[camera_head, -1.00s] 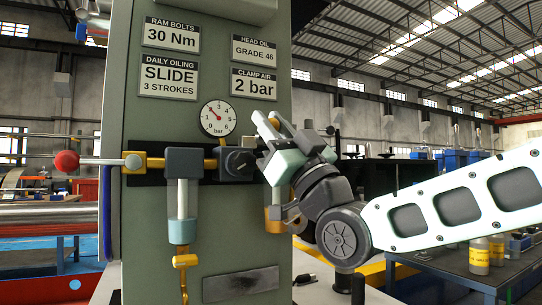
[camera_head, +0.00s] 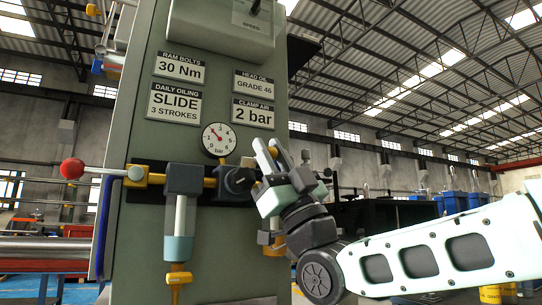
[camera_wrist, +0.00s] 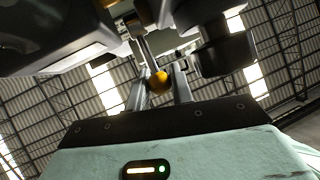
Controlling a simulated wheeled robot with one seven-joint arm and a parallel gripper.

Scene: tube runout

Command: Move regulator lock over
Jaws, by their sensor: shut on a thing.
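The air regulator (camera_head: 238,181) is a dark block with a round knob on the machine's green column, below the pressure gauge (camera_head: 219,139). My gripper (camera_head: 268,152) is at its right side, fingers pointing up and left. In the wrist view my gripper (camera_wrist: 161,90) is shut on a small yellow rounded part (camera_wrist: 160,81), which seems to be the regulator lock. In the head view the fingers and wrist hide this part, so I cannot tell how far over it sits. The gauge needle points to the upper left.
A rod with a red ball (camera_head: 72,168) sticks out left of the column. A grey block with a clear bowl and yellow drain (camera_head: 179,245) hangs left of the regulator. Dark machine parts (camera_wrist: 215,40) are close around my fingers in the wrist view.

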